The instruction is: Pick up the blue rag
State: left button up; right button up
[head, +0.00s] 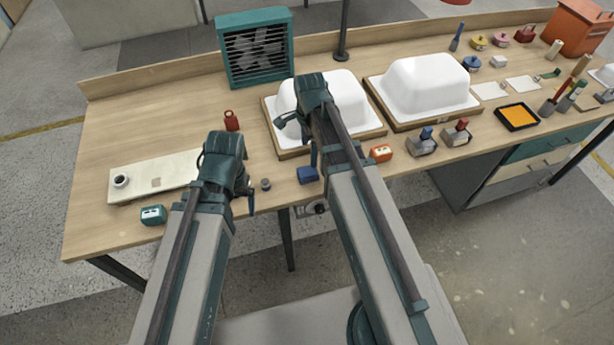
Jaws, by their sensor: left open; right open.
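The blue rag (307,174) appears as a small dark blue folded piece at the front edge of the wooden table, just left of my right forearm. My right gripper (298,142) is open and empty, in front of the left white tub shell, with the rag just below it in the picture. My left gripper (245,198) is open near the table's front edge, left of the rag; its fingers are partly hidden by my own wrist.
Two white tub shells (425,82) sit on wooden boards. A teal fan box (255,50) stands behind.

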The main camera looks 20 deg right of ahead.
aim_at(308, 171)
notch_tip(308, 171, down, 7)
jog(key=b, duration=0.6)
jog(key=shift+f, duration=0.1)
jog(key=f+b, duration=0.1)
jog(key=b, duration=0.1)
jog(key=f+b, duration=0.1)
jog(key=f, duration=0.1)
jog(key=f+b, duration=0.2)
jog(key=shift+w+a+f+b, duration=0.1)
jog(key=shift+w+f+b, duration=0.05)
jog(key=shift+w+b, duration=0.2)
jog(key=c, duration=1.5)
jog(key=shift+o, duration=0.2)
jog(key=shift+r+p, duration=0.25)
jog(key=shift+p, duration=0.1)
